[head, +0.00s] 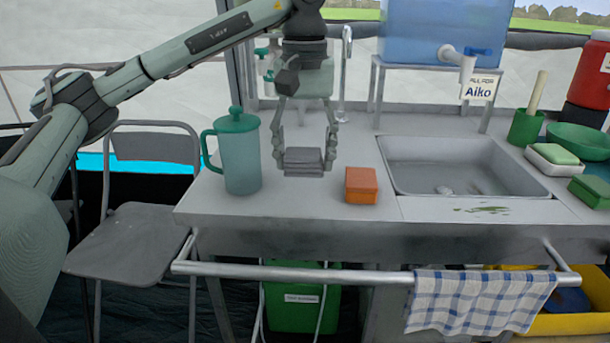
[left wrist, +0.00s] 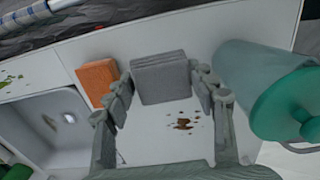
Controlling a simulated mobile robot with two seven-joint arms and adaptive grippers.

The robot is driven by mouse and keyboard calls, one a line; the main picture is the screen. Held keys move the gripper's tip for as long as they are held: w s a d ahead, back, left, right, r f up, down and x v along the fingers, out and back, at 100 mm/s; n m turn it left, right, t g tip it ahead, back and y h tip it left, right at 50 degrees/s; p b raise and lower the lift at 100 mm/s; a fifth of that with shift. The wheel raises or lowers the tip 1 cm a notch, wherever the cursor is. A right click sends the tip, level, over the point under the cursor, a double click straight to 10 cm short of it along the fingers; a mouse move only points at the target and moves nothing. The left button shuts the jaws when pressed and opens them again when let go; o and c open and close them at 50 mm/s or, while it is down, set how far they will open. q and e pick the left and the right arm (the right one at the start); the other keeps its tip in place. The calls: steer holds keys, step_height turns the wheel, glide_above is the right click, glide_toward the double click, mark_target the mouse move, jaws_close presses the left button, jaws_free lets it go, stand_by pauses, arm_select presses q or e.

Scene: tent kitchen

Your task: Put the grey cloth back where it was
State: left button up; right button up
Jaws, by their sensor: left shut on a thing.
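The grey cloth (head: 304,161) is a folded, layered block near the left part of the counter. It also shows in the left wrist view (left wrist: 161,77). My left gripper (head: 304,155) points down and is shut on the cloth, with one finger at each side. In the left wrist view a brown stain (left wrist: 183,124) lies on the counter next to the cloth. I cannot tell for sure whether the cloth touches the counter or hangs just above it. My right gripper is not in view.
A teal-lidded jug (head: 238,152) stands close on the left of the cloth. An orange sponge (head: 361,186) lies to its right, before the sink (head: 460,165). Green smears (head: 484,209) mark the counter's front. A checked towel (head: 480,302) hangs on the front rail (head: 330,273).

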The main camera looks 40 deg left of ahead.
mark_target(305, 191)
arm_select(q)
steer(key=shift+w+a+f, duration=0.45)
steer(key=shift+w+a, duration=0.05)
steer(key=shift+w, duration=0.15)
step_height(305, 191, down, 4)
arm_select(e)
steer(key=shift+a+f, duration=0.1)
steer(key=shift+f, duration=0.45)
arm_select(q)
steer(key=shift+f, duration=0.2)
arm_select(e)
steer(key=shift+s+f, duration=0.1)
arm_select(q)
steer(key=o, duration=1)
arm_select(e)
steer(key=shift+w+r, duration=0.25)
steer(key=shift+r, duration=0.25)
arm_select(q)
steer(key=shift+r, duration=0.1)
